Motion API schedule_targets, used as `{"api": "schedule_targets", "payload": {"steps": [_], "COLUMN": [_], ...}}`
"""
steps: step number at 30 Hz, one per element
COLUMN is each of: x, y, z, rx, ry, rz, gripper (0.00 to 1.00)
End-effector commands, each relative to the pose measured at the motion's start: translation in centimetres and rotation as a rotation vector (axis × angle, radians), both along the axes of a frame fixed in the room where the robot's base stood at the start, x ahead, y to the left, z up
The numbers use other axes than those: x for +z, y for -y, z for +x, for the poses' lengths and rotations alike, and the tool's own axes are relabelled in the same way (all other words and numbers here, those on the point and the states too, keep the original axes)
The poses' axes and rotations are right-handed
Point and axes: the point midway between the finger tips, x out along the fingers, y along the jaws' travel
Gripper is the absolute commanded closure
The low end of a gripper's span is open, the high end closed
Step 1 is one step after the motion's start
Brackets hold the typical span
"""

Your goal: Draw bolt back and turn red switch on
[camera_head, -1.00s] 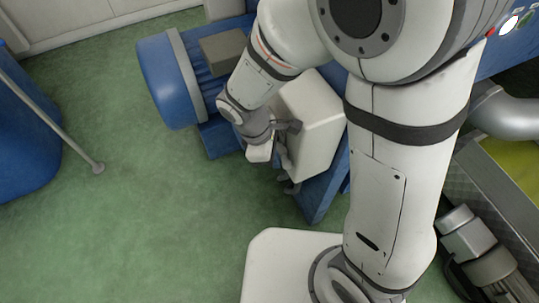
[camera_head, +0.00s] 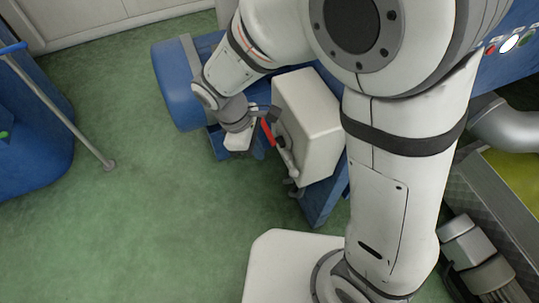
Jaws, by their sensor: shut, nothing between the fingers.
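A pale box (camera_head: 318,125) stands on a blue frame, its left face partly in view. The red switch (camera_head: 268,133) is a short red lever on that face, tilted in the picture. Below it a grey metal bolt (camera_head: 284,158) runs along the same face; how far it is drawn cannot be told. My gripper (camera_head: 267,115) is just left of the box, beside the upper end of the red switch. It is shut and holds nothing. Its fingertips are small and partly hidden, and whether they touch the lever cannot be told.
A blue motor (camera_head: 172,90) sits behind my gripper. A blue container (camera_head: 35,150) and a slanted grey pole (camera_head: 60,115) stand at the left. Green floor (camera_head: 150,215) is clear between. A control panel (camera_head: 508,43) with buttons is at the upper right.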

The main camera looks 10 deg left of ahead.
Motion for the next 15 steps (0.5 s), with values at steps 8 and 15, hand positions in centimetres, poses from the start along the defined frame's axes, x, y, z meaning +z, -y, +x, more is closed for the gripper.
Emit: {"api": "schedule_targets", "payload": {"steps": [8,15], "x": [3.2,3.4], "y": [-1.0,-1.0], "z": [0.1,0.1], "rx": [-0.003,-0.004], "ry": [0.0,-0.001], "rz": [0.001,0.0], "gripper": [1.0,1.0]}}
